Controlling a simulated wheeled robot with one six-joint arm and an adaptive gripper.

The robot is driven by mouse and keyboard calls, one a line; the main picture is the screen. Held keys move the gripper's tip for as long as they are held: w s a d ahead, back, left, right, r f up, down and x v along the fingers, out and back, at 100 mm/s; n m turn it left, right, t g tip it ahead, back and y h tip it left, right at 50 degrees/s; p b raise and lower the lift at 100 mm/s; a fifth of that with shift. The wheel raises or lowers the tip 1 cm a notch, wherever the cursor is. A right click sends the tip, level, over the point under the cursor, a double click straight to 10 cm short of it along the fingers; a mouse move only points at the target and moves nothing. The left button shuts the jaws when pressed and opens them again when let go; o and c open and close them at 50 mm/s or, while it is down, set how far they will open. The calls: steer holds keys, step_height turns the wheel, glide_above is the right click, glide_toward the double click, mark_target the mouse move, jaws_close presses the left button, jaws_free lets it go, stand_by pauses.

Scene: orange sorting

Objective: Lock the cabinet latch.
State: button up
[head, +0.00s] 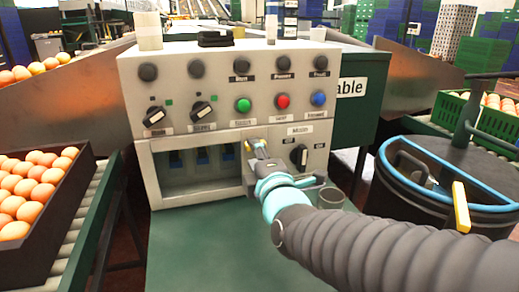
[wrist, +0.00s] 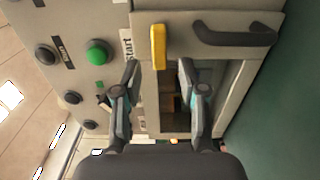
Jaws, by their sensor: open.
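The cabinet (head: 222,70) is a light grey control box with a framed window door (head: 196,205) low on its front. In the wrist view the yellow latch (wrist: 158,47) is a short bar at the edge of the door frame, beside the window opening. My gripper (head: 257,148) is in front of the cabinet near the window's right side. In the wrist view my gripper (wrist: 159,66) is open, with one finger on each side of the latch's lower end in the picture. Contact cannot be told. The head view mostly hides the latch behind my gripper.
A black door handle (wrist: 235,34) is right of the latch in the wrist view. A green button (head: 243,105) and several other knobs sit above the window. A crate of oranges (head: 78,185) stands left; a dark drum (head: 430,210) stands right.

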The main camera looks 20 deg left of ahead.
steer(key=v, duration=0.8)
steer(key=shift+s+d, duration=0.15)
steer(key=shift+s, duration=0.15)
steer(key=d+f+m+g+h, duration=0.1)
steer(key=d+f+m, duration=0.1)
steer(key=d+m, duration=0.1)
steer(key=d+f+m+g+h+p, duration=0.1)
steer(key=d+f+m+h, duration=0.1)
steer(key=d+m, duration=0.2)
steer(key=d+f+m+g+h, duration=0.2)
steer(key=d+m, duration=0.2)
steer(key=d, duration=0.1)
steer(key=shift+s+d+f+p, duration=0.15)
steer(key=shift+s+f+p, duration=0.05)
steer(key=shift+s+p, duration=0.15)
steer(key=s+d+f+m+g, duration=0.1)
steer(key=d+m, duration=0.1)
steer(key=s+d+f+m+h, duration=0.1)
steer(key=d+m, duration=0.1)
steer(key=d, duration=0.1)
steer(key=s+d+f+m+g+h, duration=0.1)
steer(key=s+d+m, duration=0.1)
steer(key=m, duration=0.1)
steer(key=shift+d+g+p, duration=0.3)
steer(key=shift+p, duration=0.1)
steer(key=s+d+f+m+g+h, duration=0.2)
steer(key=s+d+m+g, duration=0.1)
steer(key=s+d+m, duration=0.3)
steer(key=shift+d+m+h, duration=0.15)
steer(key=shift+m+h, duration=0.15)
